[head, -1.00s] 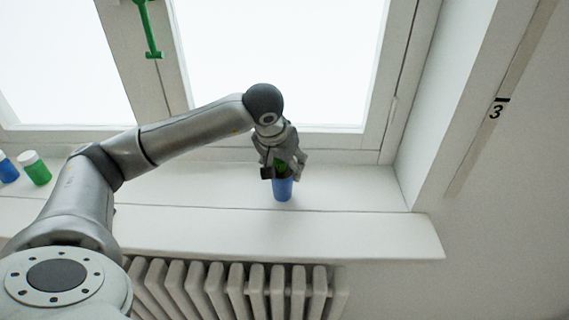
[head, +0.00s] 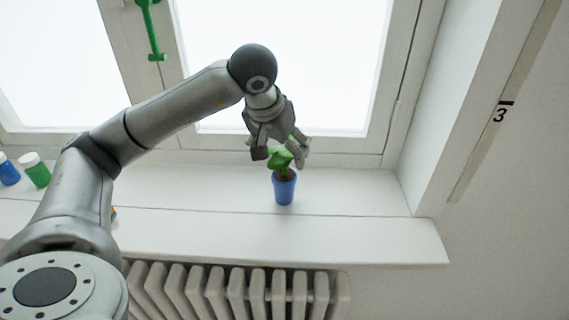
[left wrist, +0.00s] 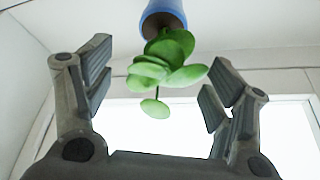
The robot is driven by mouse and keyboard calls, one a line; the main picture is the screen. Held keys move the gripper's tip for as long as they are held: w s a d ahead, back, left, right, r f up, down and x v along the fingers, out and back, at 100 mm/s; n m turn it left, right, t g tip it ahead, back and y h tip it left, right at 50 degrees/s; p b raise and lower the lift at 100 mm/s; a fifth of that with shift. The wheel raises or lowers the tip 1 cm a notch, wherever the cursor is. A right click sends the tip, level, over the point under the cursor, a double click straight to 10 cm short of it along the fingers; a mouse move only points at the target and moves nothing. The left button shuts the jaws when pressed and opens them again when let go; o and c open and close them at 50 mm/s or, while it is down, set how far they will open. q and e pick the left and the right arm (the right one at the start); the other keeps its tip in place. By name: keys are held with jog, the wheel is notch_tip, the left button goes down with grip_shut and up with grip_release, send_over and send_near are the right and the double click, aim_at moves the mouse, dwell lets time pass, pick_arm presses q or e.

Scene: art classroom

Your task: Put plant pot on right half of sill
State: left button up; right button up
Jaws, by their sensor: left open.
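The plant pot (head: 284,190) is blue with a green leafy plant (head: 279,158). It stands upright on the white sill (head: 350,193), toward the sill's right end in the head view. My left gripper (head: 281,156) is open just above the pot, with its fingers around or close to the leaves. In the left wrist view the plant (left wrist: 168,62) and the blue pot (left wrist: 163,14) show between and beyond the spread fingers (left wrist: 155,85), with no finger touching the pot. My right gripper is not in view.
A blue jar (head: 8,170) and a green jar (head: 35,170) with white lids stand at the sill's left. A window with a green handle (head: 152,30) is behind. A radiator (head: 230,290) is below. The sill is bare right of the pot, up to the side wall.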

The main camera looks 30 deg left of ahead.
pick_arm(q)
jog(key=v, duration=0.4)
dwell(0.4)
